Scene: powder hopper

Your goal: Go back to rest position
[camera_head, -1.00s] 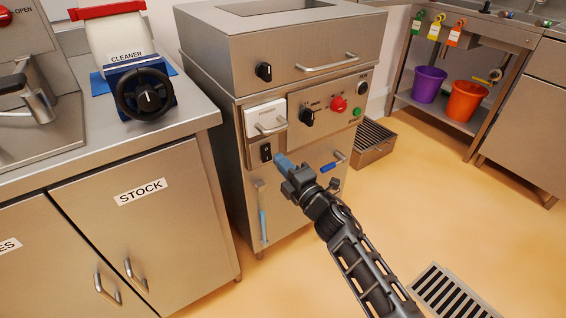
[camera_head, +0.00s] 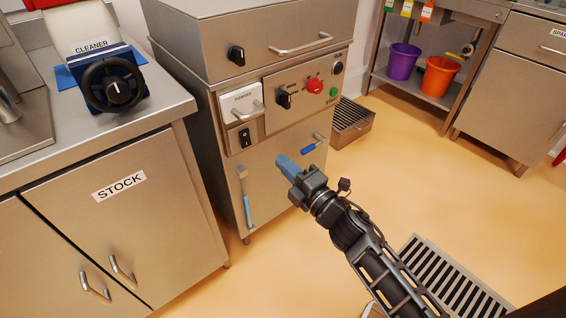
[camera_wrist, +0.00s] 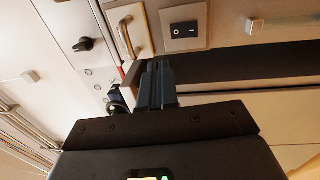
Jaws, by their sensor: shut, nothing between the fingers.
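My gripper (camera_head: 285,163) is shut and empty. Its blue fingertips point toward the front of the steel powder machine (camera_head: 190,100), below its control panel, apart from the switch. In the wrist view the closed fingers (camera_wrist: 156,75) show in front of the machine, with the black rocker switch (camera_wrist: 185,30) just above and to the right of them. The rocker switch also shows in the head view (camera_head: 244,138), below the white powder drawer (camera_head: 240,105). My arm reaches in from the lower right of the head view.
A steel counter with the STOCK cupboard (camera_head: 120,185) stands at left, bearing the cleaner dispenser (camera_head: 113,85). A blue-handled lever (camera_head: 247,208) hangs on the machine's front. A floor grate (camera_head: 440,280) lies at lower right. Purple (camera_head: 402,62) and orange (camera_head: 438,76) buckets stand on a shelf. Open floor lies between.

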